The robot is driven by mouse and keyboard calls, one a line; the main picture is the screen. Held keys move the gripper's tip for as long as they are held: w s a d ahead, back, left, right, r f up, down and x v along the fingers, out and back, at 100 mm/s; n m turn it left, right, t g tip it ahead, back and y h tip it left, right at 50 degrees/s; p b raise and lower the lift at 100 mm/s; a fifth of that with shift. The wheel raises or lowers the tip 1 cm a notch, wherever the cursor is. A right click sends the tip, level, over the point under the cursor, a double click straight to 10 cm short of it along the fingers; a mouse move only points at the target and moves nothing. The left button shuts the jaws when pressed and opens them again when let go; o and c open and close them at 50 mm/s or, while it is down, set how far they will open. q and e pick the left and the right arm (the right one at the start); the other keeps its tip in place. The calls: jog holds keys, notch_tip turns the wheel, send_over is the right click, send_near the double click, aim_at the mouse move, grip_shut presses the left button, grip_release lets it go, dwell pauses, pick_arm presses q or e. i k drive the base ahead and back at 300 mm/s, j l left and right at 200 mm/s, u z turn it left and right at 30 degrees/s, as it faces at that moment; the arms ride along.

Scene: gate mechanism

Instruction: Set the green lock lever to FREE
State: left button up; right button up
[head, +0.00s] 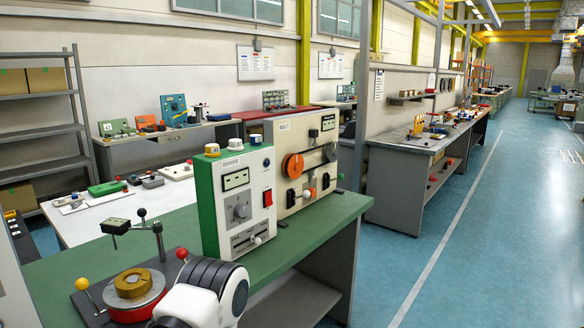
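I cannot make out a green lock lever or a FREE mark in the head view. A small mechanism stands at the lower left of the green bench, with a brass disc (134,283) on a red round base (140,302). It has a rod with a yellow ball (82,284), a rod with a red ball (181,253) and a black-knobbed rod (141,213). A white and black link of my arm (200,296) covers its right front side. Neither of my grippers is in view.
A green-sided control box (236,200) and a beige panel with an orange knob (293,165) stand on the green bench (345,205). The bench is bare at its right end. Blue floor (480,240) is open to the right. Other benches stand behind.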

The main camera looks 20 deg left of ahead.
aim_at(341, 176)
jog(key=i+u, duration=0.3)
jog(key=i, duration=0.3)
jog(key=i+l+u, duration=0.2)
jog(key=u, duration=0.3)
jog(key=i+l+u, duration=0.15)
jog(key=l+u, duration=0.15)
jog(key=u, duration=0.15)
